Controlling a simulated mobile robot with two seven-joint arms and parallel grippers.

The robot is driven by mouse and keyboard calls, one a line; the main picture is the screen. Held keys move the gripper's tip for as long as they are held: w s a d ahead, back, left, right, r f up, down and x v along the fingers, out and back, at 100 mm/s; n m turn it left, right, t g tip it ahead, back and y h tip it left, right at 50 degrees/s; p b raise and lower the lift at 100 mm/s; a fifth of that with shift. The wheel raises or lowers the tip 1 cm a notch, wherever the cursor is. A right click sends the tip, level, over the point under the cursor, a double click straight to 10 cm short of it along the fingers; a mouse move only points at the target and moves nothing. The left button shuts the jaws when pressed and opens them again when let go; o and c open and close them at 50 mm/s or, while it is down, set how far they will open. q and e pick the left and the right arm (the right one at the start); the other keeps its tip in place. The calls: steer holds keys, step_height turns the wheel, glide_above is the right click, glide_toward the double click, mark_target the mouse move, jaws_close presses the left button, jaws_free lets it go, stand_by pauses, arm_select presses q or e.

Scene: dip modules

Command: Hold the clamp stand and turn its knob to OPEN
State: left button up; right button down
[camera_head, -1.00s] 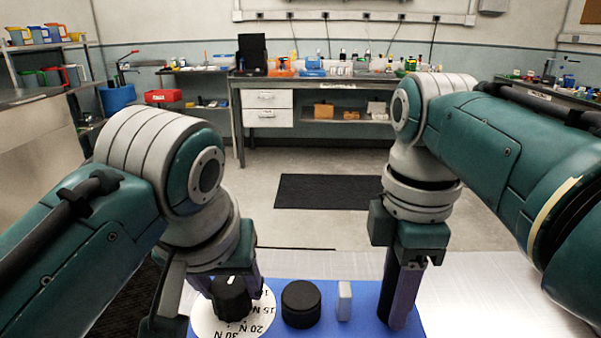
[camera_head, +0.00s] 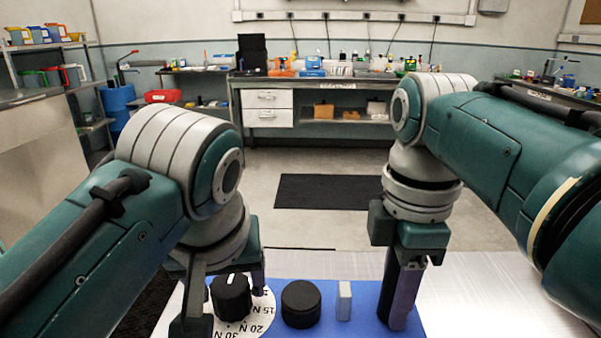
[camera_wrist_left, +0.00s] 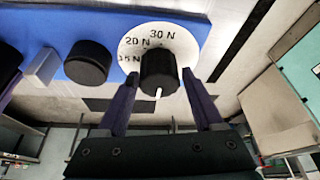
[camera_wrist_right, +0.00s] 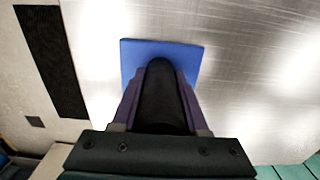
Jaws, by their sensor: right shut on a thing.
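The black knob (camera_head: 231,298) stands on a white round dial (camera_head: 262,322) at the left of the blue base (camera_head: 366,305). Its white pointer faces the far side, away from the 30 N mark; no OPEN label is readable. My left gripper (camera_head: 226,298) is open, one finger on each side of the knob. The left wrist view shows the knob (camera_wrist_left: 158,72) between the spread fingers, with gaps beside it. My right gripper (camera_head: 402,292) is shut on a dark upright post (camera_wrist_right: 160,98) at the right part of the base.
A second black round cap (camera_head: 301,304) and a small grey block (camera_head: 344,300) stand on the base between my grippers. The metal table (camera_head: 480,300) is clear to the right. A workbench (camera_head: 330,80) with equipment stands far behind.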

arm_select(q)
steer(key=shift+o, duration=1.2)
steer(key=v, duration=1.2)
arm_select(e)
steer(key=shift+c, duration=1.7)
jaws_free()
arm_select(q)
steer(key=shift+r, duration=0.1)
arm_select(e)
steer(key=shift+r, duration=0.1)
